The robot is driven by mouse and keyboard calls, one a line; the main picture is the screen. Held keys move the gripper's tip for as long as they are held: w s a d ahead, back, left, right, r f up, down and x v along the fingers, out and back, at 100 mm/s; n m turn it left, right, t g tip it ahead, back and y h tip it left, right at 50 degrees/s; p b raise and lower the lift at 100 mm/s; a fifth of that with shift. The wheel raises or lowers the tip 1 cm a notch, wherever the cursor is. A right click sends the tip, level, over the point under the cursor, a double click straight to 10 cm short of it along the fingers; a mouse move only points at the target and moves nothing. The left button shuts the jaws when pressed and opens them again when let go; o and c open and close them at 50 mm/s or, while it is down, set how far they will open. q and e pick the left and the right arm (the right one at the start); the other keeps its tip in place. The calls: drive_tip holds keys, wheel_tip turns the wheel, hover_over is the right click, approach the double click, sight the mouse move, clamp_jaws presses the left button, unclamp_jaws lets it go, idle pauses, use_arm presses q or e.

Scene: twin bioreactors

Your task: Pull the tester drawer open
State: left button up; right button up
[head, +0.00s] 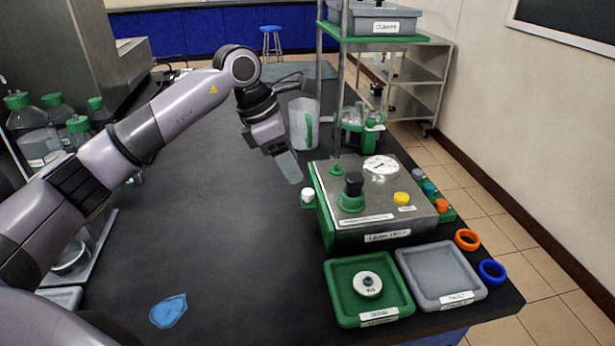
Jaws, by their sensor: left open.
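The tester (375,205) is a green box with a metal top, standing on the right part of the dark bench. Its top carries a round dial, a dark knob on a green base and a yellow button. A white knob (307,194) sticks out at its left side; I cannot clearly make out the drawer's outline, and it looks closed. My left gripper (289,168) points down just above and behind the white knob, apart from it. It is open and empty; its fingers overlap in this view. My right gripper is out of view.
A green tray (337,313) with a round metal part (367,284) and a grey tray (440,258) sit in front of the tester. A clear jug (299,122) and a shelf post stand behind. Green-capped bottles (32,130) stand left. The middle bench is clear except a blue patch (168,311).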

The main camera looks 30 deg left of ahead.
sight(305, 192)
use_arm(q)
drive_tip(key=shift+x, duration=3.1)
drive_tip(key=shift+s, duration=0.1)
drive_tip(key=shift+c, duration=0.3)
clamp_jaws()
